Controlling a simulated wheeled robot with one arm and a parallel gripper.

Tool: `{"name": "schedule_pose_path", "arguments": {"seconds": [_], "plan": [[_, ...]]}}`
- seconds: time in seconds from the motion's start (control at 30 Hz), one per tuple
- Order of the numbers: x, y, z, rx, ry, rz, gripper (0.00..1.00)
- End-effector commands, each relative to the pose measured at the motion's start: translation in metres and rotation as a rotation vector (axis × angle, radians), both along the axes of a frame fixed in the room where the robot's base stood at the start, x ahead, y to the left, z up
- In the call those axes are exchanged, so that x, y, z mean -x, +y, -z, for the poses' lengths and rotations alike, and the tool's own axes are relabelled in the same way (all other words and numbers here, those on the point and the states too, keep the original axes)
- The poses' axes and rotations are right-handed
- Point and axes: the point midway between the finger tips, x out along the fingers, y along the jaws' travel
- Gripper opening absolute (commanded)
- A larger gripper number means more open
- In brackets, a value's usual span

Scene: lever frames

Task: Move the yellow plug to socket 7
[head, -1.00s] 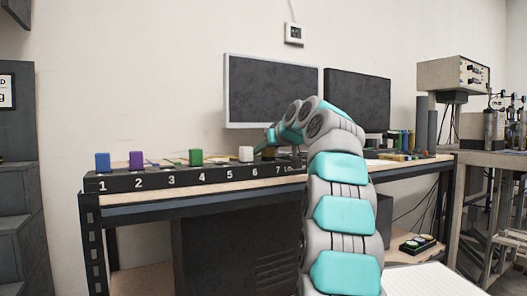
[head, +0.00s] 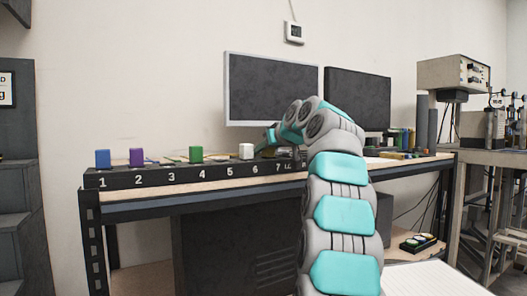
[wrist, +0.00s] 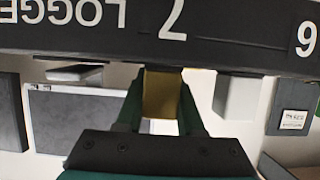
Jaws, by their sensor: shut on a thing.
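The yellow plug (wrist: 161,97) is between the two fingers of my gripper (wrist: 160,82), which is shut on it. In the wrist view, which is upside down, the plug meets the edge of the dark socket strip (wrist: 230,45) beside the number 7. I cannot tell how deep the plug sits in socket 7. In the head view, the strip (head: 120,182) runs along the bench, and my arm hides part of its right end. My gripper is at the strip near the 7, with its fingertips and the plug hard to make out there.
A white plug (head: 246,151) stands at socket 6, close to my gripper; it also shows in the wrist view (wrist: 236,97). Green (head: 196,154), purple (head: 136,157) and blue (head: 102,158) plugs stand further left. Two monitors (head: 272,88) are behind the strip.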

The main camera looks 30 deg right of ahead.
Motion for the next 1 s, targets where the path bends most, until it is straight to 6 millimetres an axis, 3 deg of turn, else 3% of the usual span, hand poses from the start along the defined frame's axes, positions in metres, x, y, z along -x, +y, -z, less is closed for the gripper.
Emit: {"name": "schedule_pose_path", "arguments": {"seconds": [0.37,0.4,0.67,0.87,1.0], "plan": [[0.0002,-0.0003,0.0009,0.0,0.0,0.0,0.0],[0.0002,-0.0003,0.0009,0.0,0.0,0.0,0.41],[0.0002,-0.0003,0.0009,0.0,0.0,0.0,0.7],[0.0001,-0.0002,0.001,0.0,0.0,0.0,0.73],[0.0001,-0.0003,0.001,0.0,0.0,0.0,0.89]]}}
